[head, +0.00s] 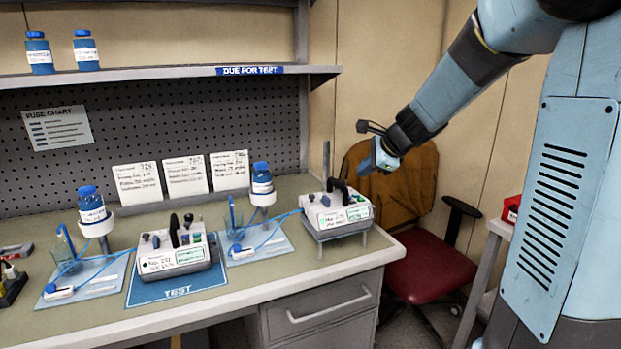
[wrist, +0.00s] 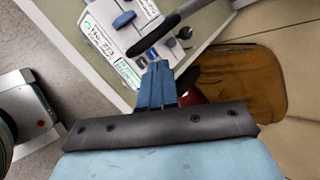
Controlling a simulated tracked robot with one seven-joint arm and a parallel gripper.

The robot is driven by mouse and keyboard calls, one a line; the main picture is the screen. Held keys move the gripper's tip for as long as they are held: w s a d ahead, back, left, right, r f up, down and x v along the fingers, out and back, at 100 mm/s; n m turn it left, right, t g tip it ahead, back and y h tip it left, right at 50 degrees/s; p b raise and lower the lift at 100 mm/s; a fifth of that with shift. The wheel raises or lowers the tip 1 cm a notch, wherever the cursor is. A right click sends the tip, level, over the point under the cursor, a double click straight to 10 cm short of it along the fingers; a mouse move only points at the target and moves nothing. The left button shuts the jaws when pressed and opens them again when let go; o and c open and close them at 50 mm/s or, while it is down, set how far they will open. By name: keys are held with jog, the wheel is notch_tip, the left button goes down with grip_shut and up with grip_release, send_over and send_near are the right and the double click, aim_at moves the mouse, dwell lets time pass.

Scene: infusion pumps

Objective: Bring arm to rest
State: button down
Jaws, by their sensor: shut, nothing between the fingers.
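My gripper (head: 380,160) is raised in the air at the right end of the bench, in front of the wooden chair back. In the wrist view my gripper (wrist: 158,84) has its blue fingers together with nothing between them. A white infusion pump with a black handle (head: 337,214) stands on a small grey stand at the bench's right end, below and left of my gripper. This pump also shows in the wrist view (wrist: 120,62), past the fingertips. A second pump (head: 172,252) stands on the blue TEST mat (head: 152,297). I see no contact between my gripper and either pump.
The bench (head: 285,283) holds blue-capped bottles on stands (head: 93,212), beakers with blue tubing, and propped cards (head: 186,176). A shelf (head: 150,73) overhangs its back. A red-seated chair (head: 428,266) stands right of the bench, with a side table (head: 500,228) beyond.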

jog(key=s+d+r+n+g+h, duration=0.1)
jog(key=s+n+h, duration=0.1)
jog(key=s+n, duration=0.7)
jog(key=s+d+r+n+h, duration=0.1)
jog(key=s+n, duration=0.8)
jog(key=s, duration=1.4)
jog(key=shift+r+n+g+h, duration=0.3)
jog(key=shift+g+h, duration=0.1)
jog(key=shift+h, duration=0.4)
